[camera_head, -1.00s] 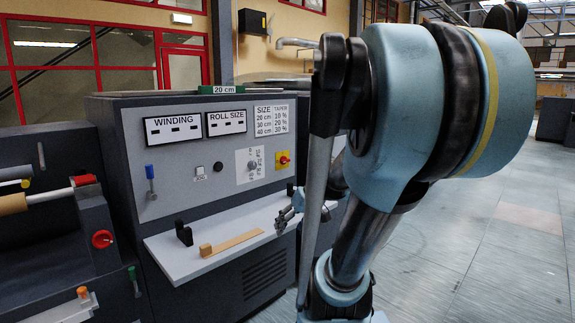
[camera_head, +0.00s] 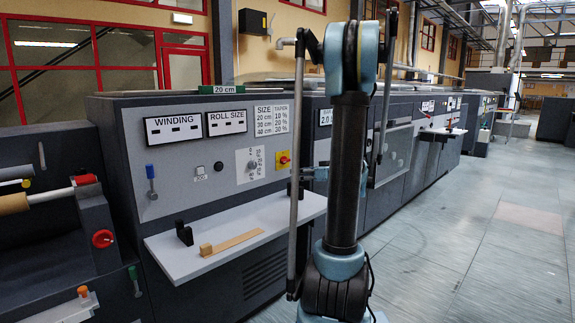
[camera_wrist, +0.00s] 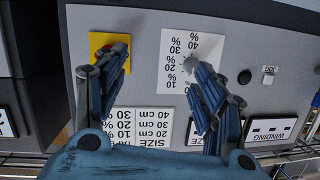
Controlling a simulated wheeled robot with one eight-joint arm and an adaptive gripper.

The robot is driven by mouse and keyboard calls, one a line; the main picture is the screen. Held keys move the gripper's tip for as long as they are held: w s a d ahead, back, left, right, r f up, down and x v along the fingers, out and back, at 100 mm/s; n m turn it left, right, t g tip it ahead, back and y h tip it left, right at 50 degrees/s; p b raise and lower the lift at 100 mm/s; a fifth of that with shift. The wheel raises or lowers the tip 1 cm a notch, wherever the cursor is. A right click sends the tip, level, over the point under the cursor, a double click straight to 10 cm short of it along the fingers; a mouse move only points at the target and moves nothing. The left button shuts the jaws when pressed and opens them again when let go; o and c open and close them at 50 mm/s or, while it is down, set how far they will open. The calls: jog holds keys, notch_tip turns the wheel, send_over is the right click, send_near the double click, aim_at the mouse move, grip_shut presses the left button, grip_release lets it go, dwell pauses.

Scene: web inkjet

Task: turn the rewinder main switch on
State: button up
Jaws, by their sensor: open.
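The main switch (camera_head: 284,158), a red knob on a yellow plate, is on the right of the rewinder's grey front panel, beside the taper dial. In the wrist view, which is upside down, the yellow plate (camera_wrist: 97,42) is at upper left, partly covered by my left finger. My gripper (camera_wrist: 152,78) is open and empty, its fingers spread in front of the panel. The left finger overlaps the switch and the right one is near the taper dial (camera_wrist: 190,63). In the head view my gripper (camera_head: 310,173) is partly hidden behind my arm. Contact cannot be told.
The WINDING display (camera_head: 173,128) and ROLL SIZE display (camera_head: 226,122) show dashes. A blue-handled lever (camera_head: 150,172) and a JOG button (camera_head: 200,171) are further left. A white shelf (camera_head: 190,267) below holds a wooden strip (camera_head: 231,242) and a black block (camera_head: 184,233). Open floor lies right.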

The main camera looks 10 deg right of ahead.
aim_at(287, 161)
jog(key=w+d+t, duration=0.3)
jog(key=w+d, duration=0.2)
jog(key=d, duration=0.2)
jog(key=shift+n, duration=0.3)
jog(key=x, duration=1.7)
jog(key=shift+r, duration=0.4)
jog(key=shift+c, duration=0.5)
jog(key=c, duration=1)
jog(key=shift+o, duration=0.2)
